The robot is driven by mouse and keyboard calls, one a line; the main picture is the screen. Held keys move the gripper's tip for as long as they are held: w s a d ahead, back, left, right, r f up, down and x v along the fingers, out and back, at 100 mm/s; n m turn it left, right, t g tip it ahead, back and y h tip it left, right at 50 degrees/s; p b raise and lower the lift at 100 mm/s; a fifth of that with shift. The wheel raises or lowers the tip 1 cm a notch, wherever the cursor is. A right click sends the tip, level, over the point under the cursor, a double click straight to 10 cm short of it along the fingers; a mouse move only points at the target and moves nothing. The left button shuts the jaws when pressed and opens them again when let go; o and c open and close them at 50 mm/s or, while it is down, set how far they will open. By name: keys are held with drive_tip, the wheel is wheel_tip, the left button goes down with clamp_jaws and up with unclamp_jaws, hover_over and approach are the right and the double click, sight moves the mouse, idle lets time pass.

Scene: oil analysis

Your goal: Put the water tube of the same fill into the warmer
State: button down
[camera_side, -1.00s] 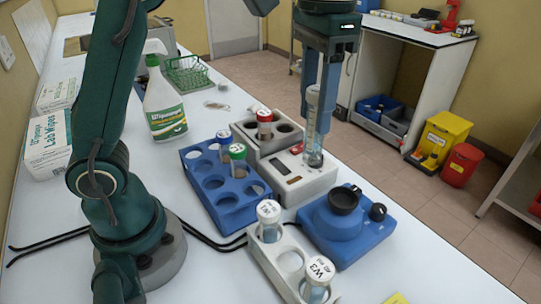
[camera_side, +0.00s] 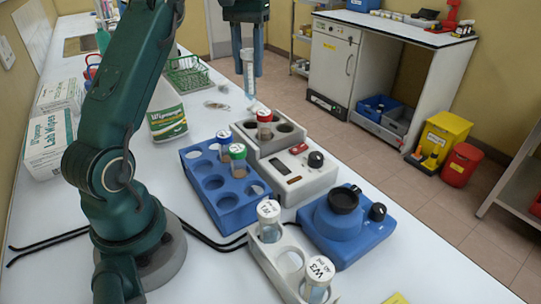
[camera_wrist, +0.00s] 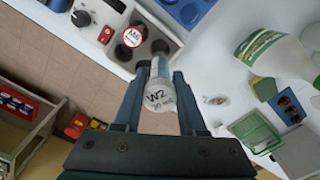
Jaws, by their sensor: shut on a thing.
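My gripper (camera_side: 249,65) is shut on a clear water tube (camera_side: 250,82) and holds it upright in the air, past the far left end of the grey warmer block. In the wrist view the tube's white cap (camera_wrist: 158,99) reads W2, with a smaller line that looks like 30 ml. The warmer (camera_side: 270,146) has several round wells; a red-capped tube (camera_side: 264,120) stands in one, and other wells look empty. A white rack (camera_side: 264,258) at the front holds a white-capped tube (camera_side: 268,213) and a tube marked W3 (camera_side: 319,272).
A pale control unit (camera_side: 316,178) with a black knob adjoins the warmer. A blue rack (camera_side: 224,205) holds blue-capped and green-capped tubes. A blue device (camera_side: 349,232) stands at the right.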

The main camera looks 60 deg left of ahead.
sight(250, 103)
drive_tip(key=shift+d+f, duration=0.1)
drive_tip(key=shift+f, duration=5.25)
drive_tip(key=shift+c, duration=2)
unclamp_jaws()
drive_tip(key=shift+r, duration=0.1)
